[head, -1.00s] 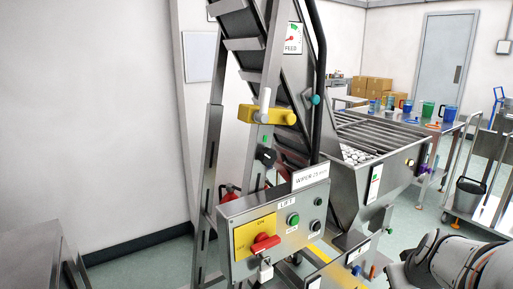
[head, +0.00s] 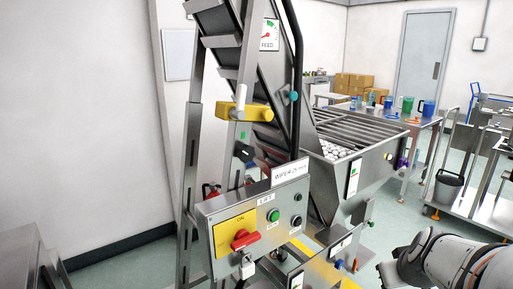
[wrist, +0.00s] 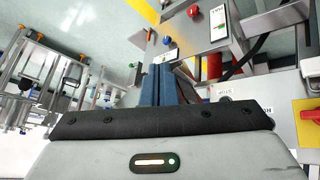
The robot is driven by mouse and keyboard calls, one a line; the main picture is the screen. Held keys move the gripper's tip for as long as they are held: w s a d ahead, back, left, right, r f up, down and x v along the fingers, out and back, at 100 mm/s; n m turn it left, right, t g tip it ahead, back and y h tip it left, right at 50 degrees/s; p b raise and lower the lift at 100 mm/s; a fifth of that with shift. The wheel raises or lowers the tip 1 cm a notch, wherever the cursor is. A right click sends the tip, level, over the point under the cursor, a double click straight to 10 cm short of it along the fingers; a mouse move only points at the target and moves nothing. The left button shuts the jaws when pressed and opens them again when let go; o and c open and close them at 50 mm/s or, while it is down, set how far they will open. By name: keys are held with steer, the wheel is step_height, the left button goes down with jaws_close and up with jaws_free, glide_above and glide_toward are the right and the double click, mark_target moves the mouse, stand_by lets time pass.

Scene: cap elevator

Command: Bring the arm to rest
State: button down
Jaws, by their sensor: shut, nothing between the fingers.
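My arm (head: 455,264) enters the head view at the lower right, a white and grey link with a dark joint. In the wrist view my gripper (wrist: 168,72) shows its blue-grey fingers together, with nothing between them. The fingers point toward the machine's grey panels, and I cannot tell the exact gap. In the head view the fingertips are not visible. The cap elevator's control panel (head: 285,222) stands left of my arm, with a red switch handle (head: 245,239) on a yellow plate and a green button (head: 273,215).
The hopper (head: 338,185) holds white caps behind the panel. The inclined conveyor (head: 234,60) rises to the upper left. Open floor (head: 395,225) lies between hopper and cart.

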steer(key=shift+s+a, duration=0.15)
steer(key=shift+a, duration=0.05)
stand_by(0.8)
